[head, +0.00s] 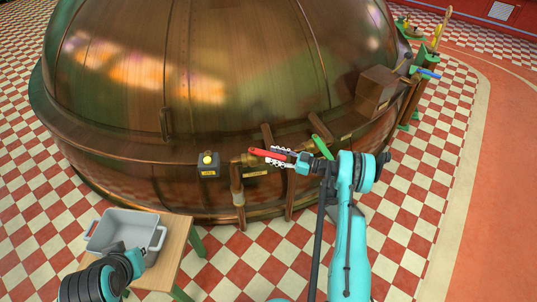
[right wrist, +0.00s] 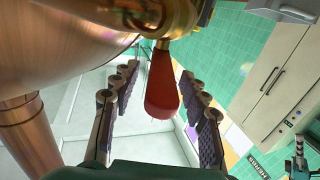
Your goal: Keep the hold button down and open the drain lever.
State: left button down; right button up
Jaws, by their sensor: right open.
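A red lever handle (head: 267,154) sits on a brass valve at the front of the copper kettle; its label is too small to read. My right gripper (head: 280,157) is open around this handle. In the right wrist view the red handle (right wrist: 162,85) lies between the open fingers (right wrist: 160,105), apart from both. A yellow push button (head: 207,159) sits on a dark box (head: 208,171) left of the valve, with nothing touching it. My left arm's end (head: 122,262) is low at the left, by a grey tub; its fingers cannot be made out.
The copper kettle (head: 220,70) fills the back. A green handle (head: 322,147) is just right of the red one, and a blue handle (head: 428,74) is farther right. The grey tub (head: 125,222) stands on a wooden table (head: 172,262). Checkered floor in front is clear.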

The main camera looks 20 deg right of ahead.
jog(key=v, duration=0.9)
